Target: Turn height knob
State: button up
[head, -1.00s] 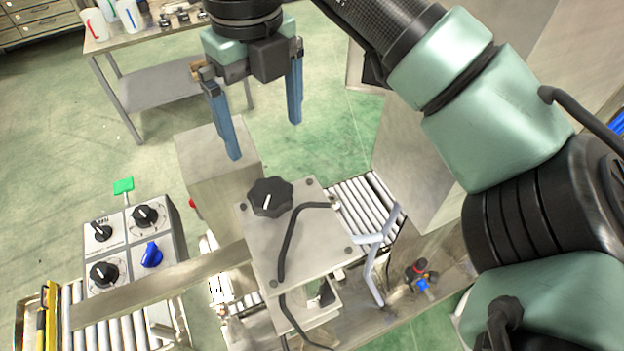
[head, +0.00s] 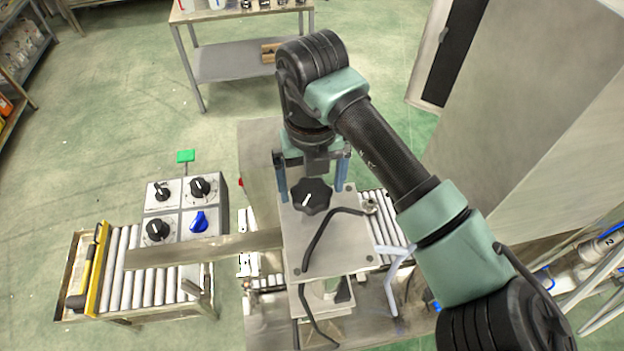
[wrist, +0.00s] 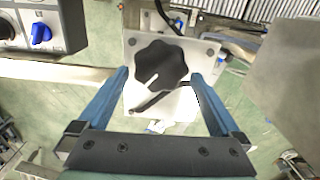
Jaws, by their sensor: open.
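The height knob (head: 312,196) is a black lobed knob with a white pointer line. It sits on top of a grey metal plate (head: 325,245). In the wrist view the knob (wrist: 160,66) lies between and ahead of my two blue fingers, with the plate (wrist: 186,105) beneath it. My gripper (head: 312,178) is open, with a finger on each side of the knob in the head view. The wrist view shows a gap between each finger and the knob. My gripper also shows there (wrist: 160,78). I cannot tell whether the fingertips are down at knob level.
A control box (head: 187,212) with several black knobs and one blue knob stands to the left, behind a roller conveyor (head: 140,290). A black cable (head: 318,240) loops over the plate. A metal bar (head: 205,250) runs left from it. A workbench (head: 235,60) stands behind.

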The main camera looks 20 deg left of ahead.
jog(key=shift+f, duration=0.85)
jog(key=c, duration=1.1)
jog(key=b, duration=0.1)
jog(key=n+b, duration=0.1)
jog(key=b, duration=0.1)
jog(key=shift+w+d+f+n, duration=0.1)
jog(key=shift+f+n, duration=0.15)
jog(key=shift+n, duration=0.05)
jog(key=shift+r+n+b, duration=0.1)
jog(key=shift+n+b, duration=0.6)
jog(key=shift+b, duration=0.2)
jog(key=shift+r+n+b, duration=0.15)
jog(key=shift+n+b, duration=0.15)
jog(key=shift+r, duration=0.1)
jog(key=o, duration=1.1)
